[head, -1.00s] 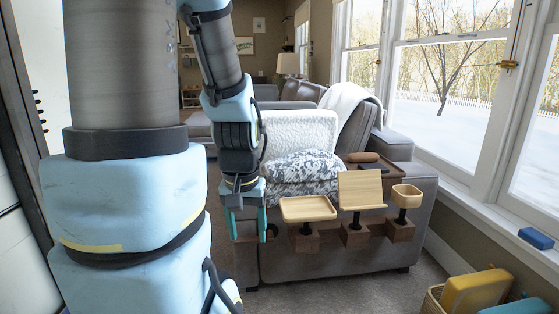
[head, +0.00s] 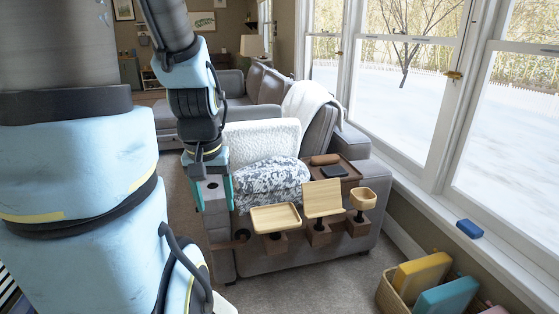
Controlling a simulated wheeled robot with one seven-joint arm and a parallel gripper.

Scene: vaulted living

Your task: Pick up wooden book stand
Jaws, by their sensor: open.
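The wooden book stand (head: 323,198) is a light wood easel-like rest with a lower lip. It stands upright on a dark stem and brown block at the sofa's near end, between a shallow wooden tray (head: 275,217) and a small wooden bowl (head: 363,199). My gripper (head: 214,203) hangs to the left of the tray, pointing down, with teal fingers apart and nothing visible between them. It is clearly apart from the book stand. The book stand is largely unobstructed.
A patterned folded blanket (head: 272,184) and a white cushion (head: 262,143) lie behind the stands. A dark tray (head: 350,172) with small items sits behind right. A basket (head: 388,298) with coloured items is lower right, below the window sill (head: 430,200).

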